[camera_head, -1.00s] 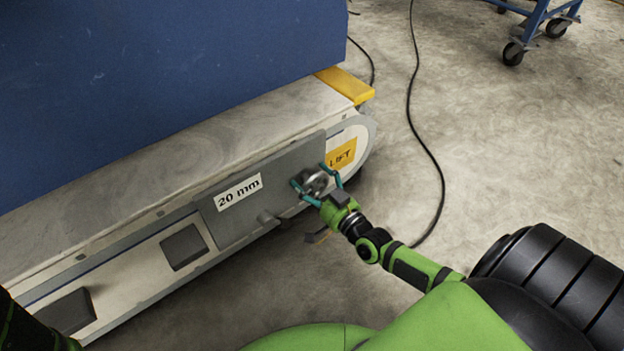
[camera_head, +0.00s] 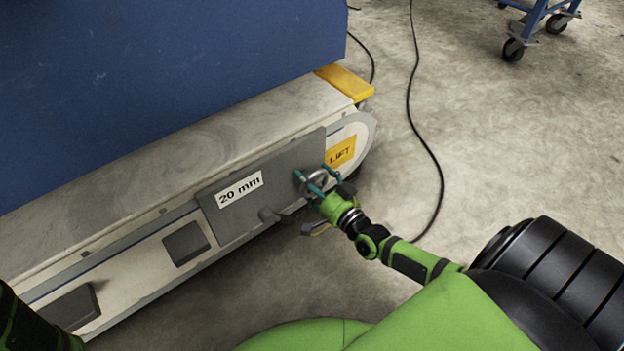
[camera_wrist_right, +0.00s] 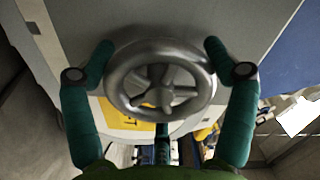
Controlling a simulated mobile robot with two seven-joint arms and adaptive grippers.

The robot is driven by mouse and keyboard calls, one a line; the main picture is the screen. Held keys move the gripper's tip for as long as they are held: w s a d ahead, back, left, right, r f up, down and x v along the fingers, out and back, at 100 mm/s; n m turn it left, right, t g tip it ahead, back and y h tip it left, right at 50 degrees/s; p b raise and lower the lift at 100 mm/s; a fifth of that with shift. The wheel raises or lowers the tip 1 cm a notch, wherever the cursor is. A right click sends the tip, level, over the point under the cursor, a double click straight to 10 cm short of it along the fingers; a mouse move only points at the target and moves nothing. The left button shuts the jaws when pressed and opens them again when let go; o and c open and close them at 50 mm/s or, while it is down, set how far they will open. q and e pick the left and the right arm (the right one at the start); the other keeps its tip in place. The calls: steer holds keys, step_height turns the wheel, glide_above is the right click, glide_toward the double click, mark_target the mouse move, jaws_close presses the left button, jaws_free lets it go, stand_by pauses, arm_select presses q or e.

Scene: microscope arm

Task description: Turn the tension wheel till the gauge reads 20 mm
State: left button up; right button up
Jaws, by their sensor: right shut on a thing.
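The tension wheel (camera_head: 318,180) is a metal handwheel on the grey panel (camera_head: 225,216) at the machine's right end. In the right wrist view the spoked wheel (camera_wrist_right: 160,82) fills the middle. My right gripper (camera_head: 312,172) is shut on the wheel, with one teal finger at each side of its rim; its fingers also show in the right wrist view (camera_wrist_right: 158,48). A white label (camera_head: 240,189) reading "20 mm" is on the panel left of the wheel. I cannot make out a gauge scale or pointer. My left gripper is out of view.
A yellow LIFT label (camera_head: 340,153) is right of the wheel. A black cable (camera_head: 412,110) crosses the floor, and a blue trolley (camera_head: 540,22) stands at the back right. The floor between is clear.

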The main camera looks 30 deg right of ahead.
steer(key=shift+w+r, duration=0.1)
steer(key=o, duration=1)
steer(key=shift+c, duration=0.2)
steer(key=shift+s, duration=0.4)
steer(key=s, duration=1.1)
steer(key=shift+d, duration=0.45)
steer(key=shift+s, duration=0.1)
